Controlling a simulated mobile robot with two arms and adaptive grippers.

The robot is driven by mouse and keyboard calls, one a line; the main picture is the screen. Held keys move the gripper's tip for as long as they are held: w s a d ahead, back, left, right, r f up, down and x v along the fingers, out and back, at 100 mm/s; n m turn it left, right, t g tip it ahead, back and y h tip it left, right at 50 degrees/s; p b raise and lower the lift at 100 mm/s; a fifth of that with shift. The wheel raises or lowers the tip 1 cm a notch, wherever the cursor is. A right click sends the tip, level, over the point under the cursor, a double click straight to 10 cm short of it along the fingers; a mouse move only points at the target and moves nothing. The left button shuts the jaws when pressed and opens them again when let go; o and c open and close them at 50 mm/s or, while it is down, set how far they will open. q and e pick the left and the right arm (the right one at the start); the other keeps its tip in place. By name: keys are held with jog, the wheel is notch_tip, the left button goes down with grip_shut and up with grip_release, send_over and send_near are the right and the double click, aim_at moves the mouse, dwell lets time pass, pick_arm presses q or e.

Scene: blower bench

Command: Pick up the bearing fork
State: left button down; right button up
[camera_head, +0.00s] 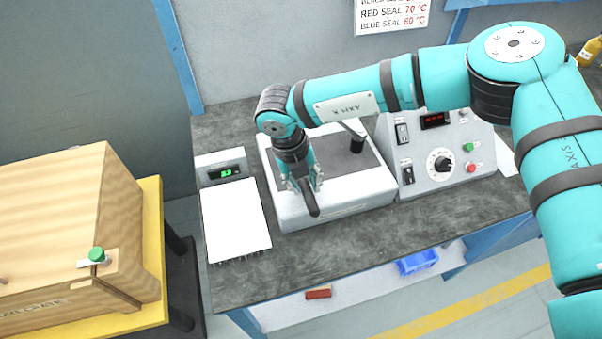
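My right gripper (305,185) points down over the front part of a white bench unit (345,192). A dark, elongated piece with a rounded end (309,200) shows between and just below its grey fingers. It looks like a handle and may be the bearing fork, but the gripper hides the rest. I cannot tell whether the fingers are closed on it or only around it. My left gripper is not in view.
A control panel (440,160) with knob and buttons stands right of the unit. A white sheet (236,220) and a display box (222,172) are left. A wooden crate (60,220) stands further left. The grey bench front (330,250) is clear.

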jog(key=shift+d+f, duration=0.15)
jog(key=shift+f, duration=0.7)
jog(key=shift+c, duration=0.2)
grip_shut()
